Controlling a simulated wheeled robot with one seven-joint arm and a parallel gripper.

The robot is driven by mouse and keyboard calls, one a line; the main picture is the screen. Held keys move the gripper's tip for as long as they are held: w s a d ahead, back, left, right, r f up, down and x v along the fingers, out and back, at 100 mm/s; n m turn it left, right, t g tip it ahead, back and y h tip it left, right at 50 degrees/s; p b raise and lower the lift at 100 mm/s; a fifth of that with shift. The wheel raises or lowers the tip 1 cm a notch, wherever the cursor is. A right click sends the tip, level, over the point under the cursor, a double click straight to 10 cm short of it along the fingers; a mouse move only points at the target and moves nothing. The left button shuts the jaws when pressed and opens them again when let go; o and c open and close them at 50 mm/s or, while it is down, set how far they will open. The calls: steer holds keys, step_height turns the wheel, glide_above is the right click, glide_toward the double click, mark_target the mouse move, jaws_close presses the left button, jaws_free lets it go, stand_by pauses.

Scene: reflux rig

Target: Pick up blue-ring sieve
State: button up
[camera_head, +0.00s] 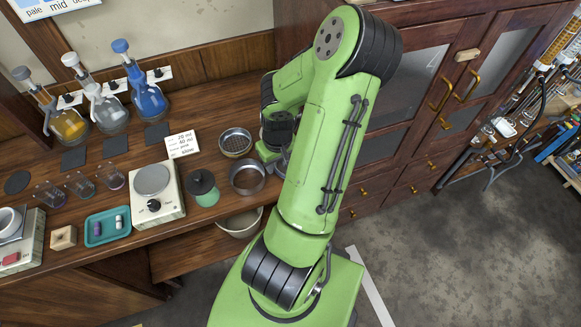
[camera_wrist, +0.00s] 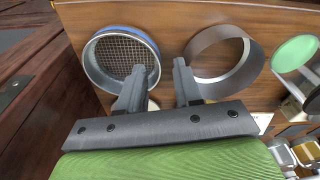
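The blue-ring sieve (camera_wrist: 112,56) is a round metal sieve with wire mesh and a blue band on its rim. It lies at the left in the wrist view and shows in the head view (camera_head: 235,141) near the shelf's right end. My gripper (camera_wrist: 159,67) is open, with nothing between its fingers. In the wrist view its left finger overlaps the sieve's right edge; I cannot tell whether it touches. The right finger is near the plain metal ring. In the head view my gripper is mostly hidden by my arm.
A plain metal ring (camera_head: 247,178) stands close beside the sieve. A note card (camera_head: 182,144) is nearby. Dark wooden cabinets (camera_head: 410,110) stand on the right. A pale bowl (camera_head: 240,222) sits below.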

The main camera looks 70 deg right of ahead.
steer(key=shift+w+d+f, duration=0.1)
steer(key=shift+f, duration=0.5)
steer(key=shift+w+d+f, duration=0.1)
steer(key=shift+f, duration=0.5)
steer(key=shift+s+r, duration=0.1)
steer(key=shift+c, duration=0.8)
jaws_close()
step_height(320, 180, up, 10)
steer(key=p, duration=0.2)
steer(key=shift+p, duration=0.35)
